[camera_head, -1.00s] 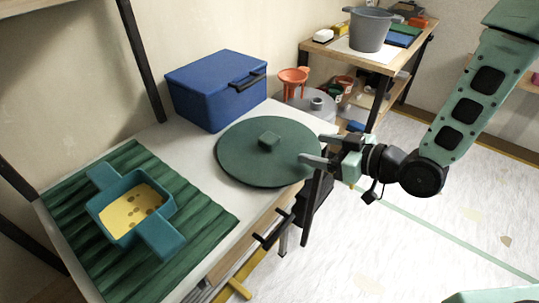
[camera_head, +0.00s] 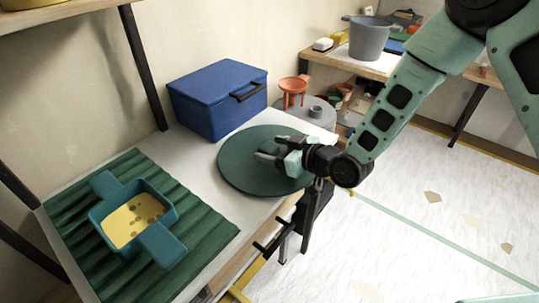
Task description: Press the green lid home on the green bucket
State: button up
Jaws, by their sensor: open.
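The green lid (camera_head: 240,168) is a wide, dark green disc lying flat at the right end of the white worktable, near its front edge. Its small square knob is hard to make out behind my gripper. My gripper (camera_head: 268,149) is open, with its fingers pointing left over the middle of the lid, around or just above the knob; I cannot tell which. I cannot make out a green bucket. Anything beneath the lid is hidden.
A blue box (camera_head: 205,105) stands close behind the lid. A teal tray (camera_head: 165,245) with a yellow inside sits on a ribbed green mat (camera_head: 205,228) at left. A grey bucket (camera_head: 368,40) stands on the far table. Bare white tabletop (camera_head: 197,180) lies between mat and lid.

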jog(key=c, duration=1.1)
jog(key=shift+r, duration=0.1)
